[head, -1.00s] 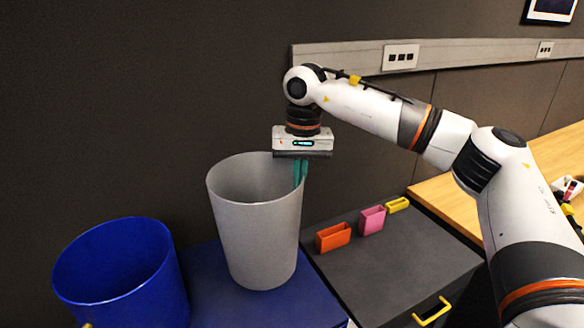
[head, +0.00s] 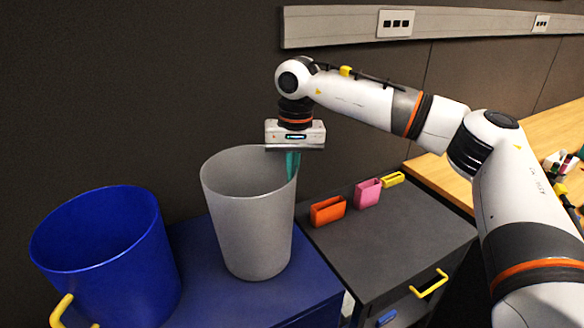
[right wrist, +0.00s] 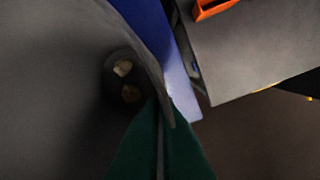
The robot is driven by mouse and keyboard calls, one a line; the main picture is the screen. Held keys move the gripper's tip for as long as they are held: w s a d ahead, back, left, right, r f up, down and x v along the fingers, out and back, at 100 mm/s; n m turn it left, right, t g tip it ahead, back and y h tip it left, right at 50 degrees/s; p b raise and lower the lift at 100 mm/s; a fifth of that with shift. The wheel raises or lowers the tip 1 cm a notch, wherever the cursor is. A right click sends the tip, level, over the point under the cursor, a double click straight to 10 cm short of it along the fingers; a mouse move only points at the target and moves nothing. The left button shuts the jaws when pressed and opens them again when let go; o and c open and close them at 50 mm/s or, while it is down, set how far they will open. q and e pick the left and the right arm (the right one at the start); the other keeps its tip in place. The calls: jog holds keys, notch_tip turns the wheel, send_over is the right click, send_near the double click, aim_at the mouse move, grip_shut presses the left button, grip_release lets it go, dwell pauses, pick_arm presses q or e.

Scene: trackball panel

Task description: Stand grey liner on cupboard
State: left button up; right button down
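The grey liner (head: 247,215) is a tall open bin, upright over the blue top of the cupboard (head: 205,268) in the head view. Whether its base touches the top cannot be told for sure. My right gripper (head: 291,166) points down at the liner's right rim, with its green fingers closed on the wall. In the right wrist view the green fingers (right wrist: 161,125) pinch the rim, and the liner's inside wall (right wrist: 50,90) fills the left. Some small pale and brown things (right wrist: 127,80) lie at its bottom. My left gripper is not in view.
A blue bin (head: 105,255) with a yellow handle stands left of the liner. On the right, a dark grey cabinet (head: 395,235) carries an orange holder (head: 327,211), a pink holder (head: 367,192) and a yellow one (head: 393,179). A wooden desk (head: 445,180) lies behind.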

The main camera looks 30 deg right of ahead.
jog(key=shift+f+b, duration=0.3)
jog(key=shift+f, duration=0.25)
dwell(0.4)
jog(key=c, duration=1.6)
grip_release()
jog(key=shift+r, duration=0.1)
jog(key=r, duration=1.2)
jog(key=shift+s+d+b, duration=0.15)
jog(key=shift+d+b, duration=0.15)
jog(key=shift+f, duration=0.15)
